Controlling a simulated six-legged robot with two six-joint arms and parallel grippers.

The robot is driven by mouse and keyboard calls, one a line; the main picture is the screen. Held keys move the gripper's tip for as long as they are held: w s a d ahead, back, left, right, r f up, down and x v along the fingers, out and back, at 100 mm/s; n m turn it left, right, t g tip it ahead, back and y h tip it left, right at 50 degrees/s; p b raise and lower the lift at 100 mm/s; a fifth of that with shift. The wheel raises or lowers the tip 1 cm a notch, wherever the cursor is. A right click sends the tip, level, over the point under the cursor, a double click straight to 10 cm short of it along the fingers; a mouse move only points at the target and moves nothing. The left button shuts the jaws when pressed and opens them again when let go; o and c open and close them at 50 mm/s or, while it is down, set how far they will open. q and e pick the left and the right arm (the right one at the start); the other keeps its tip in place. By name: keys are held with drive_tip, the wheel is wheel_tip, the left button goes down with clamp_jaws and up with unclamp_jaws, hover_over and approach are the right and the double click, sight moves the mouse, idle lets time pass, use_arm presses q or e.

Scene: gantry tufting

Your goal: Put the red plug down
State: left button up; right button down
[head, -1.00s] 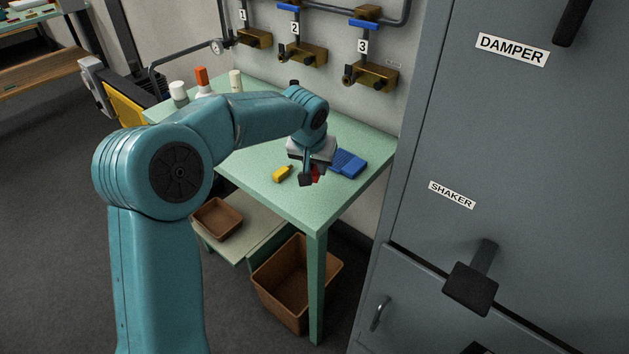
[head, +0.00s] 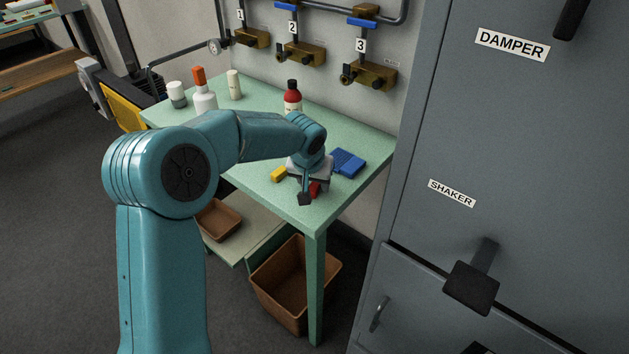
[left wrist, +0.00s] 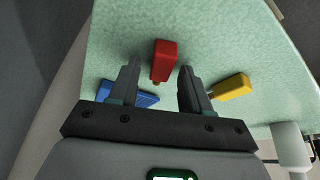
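The red plug (head: 315,188) is on the green table (head: 257,185) near its front right corner, partly hidden by my left gripper (head: 310,193). In the left wrist view the red plug (left wrist: 164,60) sits between the spread fingertips of my left gripper (left wrist: 160,72), with a gap on both sides. The left gripper is open around it. A yellow plug (head: 278,174) lies to the left of the gripper, and a blue block (head: 348,162) lies to the right. My right gripper is not in view.
Several bottles, one with a red cap (head: 292,95), stand along the table's back. Brass valves (head: 368,75) line the wall behind. A grey cabinet (head: 510,150) with a black lever (head: 470,288) stands right. Brown bins (head: 290,285) are below.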

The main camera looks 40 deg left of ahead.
use_arm(q)
drive_tip(key=shift+s, duration=0.1)
drive_tip(key=shift+r, duration=0.65)
drive_tip(key=v, duration=1.1)
drive_tip(key=shift+s, duration=0.2)
